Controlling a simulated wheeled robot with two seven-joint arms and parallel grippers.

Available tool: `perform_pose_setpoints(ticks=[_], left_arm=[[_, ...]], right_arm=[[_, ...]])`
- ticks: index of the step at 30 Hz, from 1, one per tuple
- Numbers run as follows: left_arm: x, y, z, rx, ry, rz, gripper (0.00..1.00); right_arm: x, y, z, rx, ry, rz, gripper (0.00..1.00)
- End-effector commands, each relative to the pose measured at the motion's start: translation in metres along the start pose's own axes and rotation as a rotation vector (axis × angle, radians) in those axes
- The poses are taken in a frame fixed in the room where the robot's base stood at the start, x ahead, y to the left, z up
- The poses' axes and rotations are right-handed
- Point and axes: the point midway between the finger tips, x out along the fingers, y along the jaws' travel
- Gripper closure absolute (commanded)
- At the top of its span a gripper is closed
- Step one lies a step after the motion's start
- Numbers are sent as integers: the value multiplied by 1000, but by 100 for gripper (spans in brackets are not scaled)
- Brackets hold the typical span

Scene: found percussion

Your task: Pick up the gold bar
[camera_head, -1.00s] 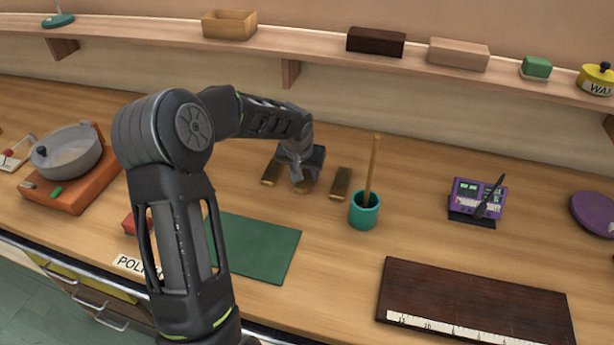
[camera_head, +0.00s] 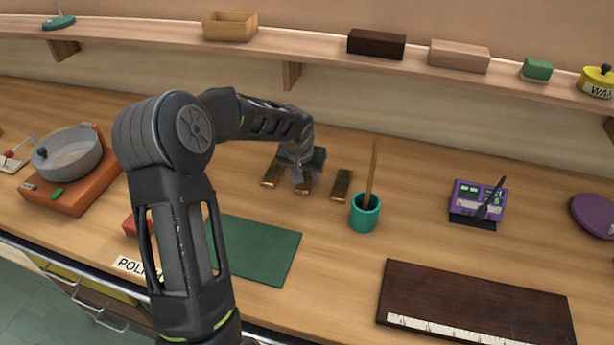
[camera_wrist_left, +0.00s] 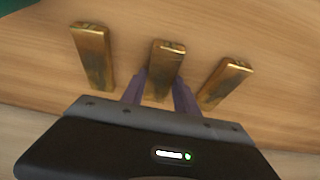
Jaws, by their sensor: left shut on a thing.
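The other bars lie apart on either side, one at left (camera_wrist_left: 93,55) and one at right (camera_wrist_left: 226,82). In the head view my left gripper (camera_head: 303,182) reaches down over the middle bar and hides most of it. The left bar (camera_head: 272,174) and right bar (camera_head: 341,185) show beside it. My right gripper is out of view.
A teal cup (camera_head: 364,214) with a wooden stick stands just right of the bars. A green mat (camera_head: 262,250) lies in front. A purple device (camera_head: 478,200), a dark board (camera_head: 470,300) and an orange scale-like base with a pan (camera_head: 68,185) are farther off. A shelf (camera_head: 330,66) runs behind.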

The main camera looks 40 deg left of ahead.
Motion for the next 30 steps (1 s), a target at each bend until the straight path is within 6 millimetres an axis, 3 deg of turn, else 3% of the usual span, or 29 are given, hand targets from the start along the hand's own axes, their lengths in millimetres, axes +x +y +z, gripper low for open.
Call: perform_pose_setpoints(ticks=[8, 19, 30], left_arm=[[-23, 0, -12, -1, 9, 0, 100], [-82, 0, -36, 0, 7, 0, 100], [-94, 0, -40, 0, 4, 1, 100]], right_arm=[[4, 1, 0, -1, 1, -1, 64], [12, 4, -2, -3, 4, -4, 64], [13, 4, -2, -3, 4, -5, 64]])
